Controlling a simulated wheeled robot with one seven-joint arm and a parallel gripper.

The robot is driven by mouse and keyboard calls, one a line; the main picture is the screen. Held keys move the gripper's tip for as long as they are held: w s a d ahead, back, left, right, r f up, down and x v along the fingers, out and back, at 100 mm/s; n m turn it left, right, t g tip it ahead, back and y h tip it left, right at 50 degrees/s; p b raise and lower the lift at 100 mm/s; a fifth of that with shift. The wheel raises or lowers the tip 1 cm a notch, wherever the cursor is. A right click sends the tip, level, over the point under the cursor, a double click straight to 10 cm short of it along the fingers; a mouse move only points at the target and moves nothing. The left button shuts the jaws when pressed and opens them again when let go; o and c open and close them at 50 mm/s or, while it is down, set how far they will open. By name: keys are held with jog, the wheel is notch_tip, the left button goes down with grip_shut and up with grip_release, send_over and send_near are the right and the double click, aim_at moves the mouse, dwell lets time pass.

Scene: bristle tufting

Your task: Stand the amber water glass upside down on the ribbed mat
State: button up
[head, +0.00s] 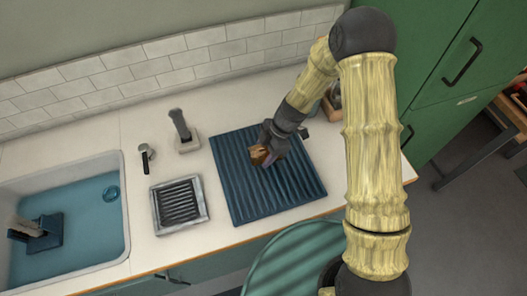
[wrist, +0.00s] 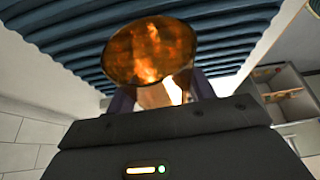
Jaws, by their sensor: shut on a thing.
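The amber water glass (head: 259,156) is held over the blue ribbed mat (head: 228,178). It also shows in the wrist view (wrist: 150,50), where a broad round end faces the camera and the lower part narrows between the fingers. I cannot tell whether that end is the rim or the base. My gripper (wrist: 162,95) is shut on the glass, with one dark finger on each side. In the head view my gripper hides part of the glass, and I cannot tell whether the glass touches the mat. The mat's ribs (wrist: 60,38) show behind the glass.
A square grey framed grille (head: 180,204) lies left of the mat, with a grey upright holder (head: 184,132) behind it. The sink (head: 105,255) is farther left. An open box (head: 332,100) stands behind my arm near the wall. The mat's visible surface is clear.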

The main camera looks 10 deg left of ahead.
aim_at(264, 157)
jog(key=shift+f+b, duration=1)
jog(key=shift+f, duration=0.35)
jog(key=shift+f, duration=0.25)
jog(key=o, duration=1.3)
jog(key=v, duration=1.7)
jog(key=shift+w+d+r, duration=0.1)
jog(key=shift+w+r, duration=0.05)
jog(key=shift+w, duration=0.05)
